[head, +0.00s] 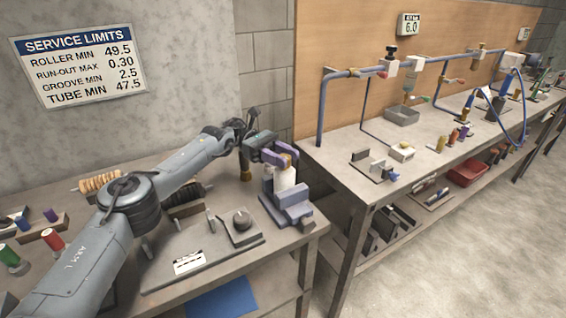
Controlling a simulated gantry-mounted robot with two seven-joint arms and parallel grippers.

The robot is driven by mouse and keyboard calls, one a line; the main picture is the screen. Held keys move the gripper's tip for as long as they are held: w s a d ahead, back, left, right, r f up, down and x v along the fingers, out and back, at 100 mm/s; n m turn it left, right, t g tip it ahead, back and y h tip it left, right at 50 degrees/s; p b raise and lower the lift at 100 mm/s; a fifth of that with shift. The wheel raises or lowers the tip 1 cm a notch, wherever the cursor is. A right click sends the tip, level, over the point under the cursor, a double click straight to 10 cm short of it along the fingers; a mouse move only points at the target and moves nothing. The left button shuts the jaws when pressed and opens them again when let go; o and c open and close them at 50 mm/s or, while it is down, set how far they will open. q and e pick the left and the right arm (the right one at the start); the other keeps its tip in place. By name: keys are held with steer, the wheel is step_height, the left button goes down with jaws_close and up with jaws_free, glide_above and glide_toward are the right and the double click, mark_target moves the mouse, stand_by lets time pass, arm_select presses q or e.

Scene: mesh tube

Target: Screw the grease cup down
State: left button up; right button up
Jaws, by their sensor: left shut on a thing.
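My left gripper (284,156), with purple fingers, is shut at the top of a pale upright cylinder (285,178) in a grey-blue fixture (292,208). A small brass-coloured piece, which looks like the grease cup (284,162), shows between the fingers. The fingers hide most of it, so its thread and seating cannot be made out. My right gripper is not in view.
A grey plate with a dark knob (242,222) lies left of the fixture. Rollers (100,182) and coloured-handled tools (52,240) sit further left. A second bench (345,180) with blue pipework (345,74) stands to the right, beyond a gap.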

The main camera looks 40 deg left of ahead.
mark_target(284, 156)
arm_select(q)
steer(key=shift+g, duration=0.3)
stand_by(0.4)
steer(key=o, duration=1)
steer(key=shift+d, duration=0.1)
steer(key=shift+c, duration=0.2)
steer(key=shift+r, duration=0.1)
steer(key=shift+r, duration=0.25)
step_height(284, 156, up, 4)
steer(key=shift+f+p, duration=0.1)
steer(key=shift+p, duration=0.5)
steer(key=d+r+p, duration=0.2)
steer(key=d+r, duration=0.4)
steer(key=d, duration=0.5)
steer(key=shift+d+r, duration=0.3)
